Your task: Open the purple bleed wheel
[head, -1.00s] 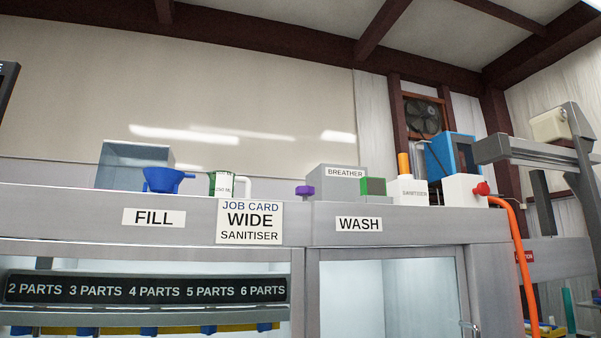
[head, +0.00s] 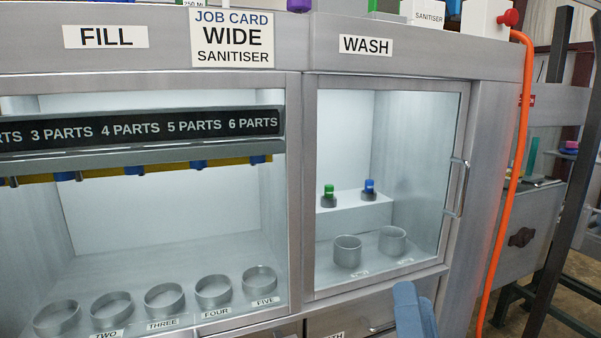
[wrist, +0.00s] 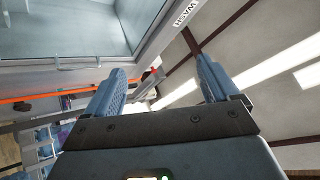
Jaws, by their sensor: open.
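The purple bleed wheel (head: 299,5) shows only in part at the top edge of the head view, on top of the cabinet just right of the job card. The rest of it is cut off. My gripper (head: 413,308) shows at the bottom of the head view as blue-grey fingers in front of the wash cabinet's lower edge, well below the wheel. In the wrist view, my gripper (wrist: 165,78) has its two fingers spread wide with nothing between them. I cannot make out the wheel in the wrist view.
The wash cabinet's glass door (head: 385,180) is shut, and its handle (head: 459,188) sticks out. An orange hose (head: 513,180) hangs down the right side. The fill bay (head: 150,230) holds several steel rings. A green box stands on top, right of the wheel.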

